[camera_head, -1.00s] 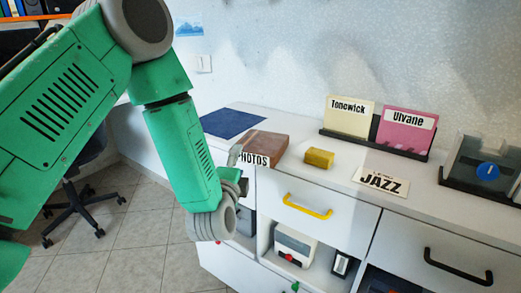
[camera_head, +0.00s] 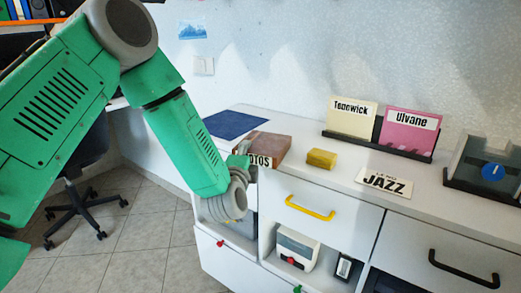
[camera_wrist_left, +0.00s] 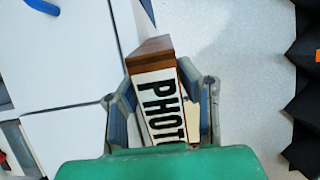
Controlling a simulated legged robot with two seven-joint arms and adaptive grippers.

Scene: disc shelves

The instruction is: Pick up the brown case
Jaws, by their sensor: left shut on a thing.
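The brown case (camera_head: 270,146) lies on the white cabinet top, with a white end label that reads PHOTOS in the left wrist view. My left gripper (camera_head: 241,152) is at the label end of the case and hides the first letters in the head view. In the left wrist view the case (camera_wrist_left: 151,46) sits between the two fingers of my left gripper (camera_wrist_left: 163,100), which is shut on it. I cannot tell whether the case is lifted off the top. My right gripper is not in view.
A dark blue mat (camera_head: 229,124) lies behind the case and a small yellow box (camera_head: 321,158) to its right. Farther right are a JAZZ card (camera_head: 384,182) and a rack with a cream sleeve (camera_head: 351,116) and a pink one (camera_head: 408,131). A yellow drawer handle (camera_head: 310,208) sticks out below.

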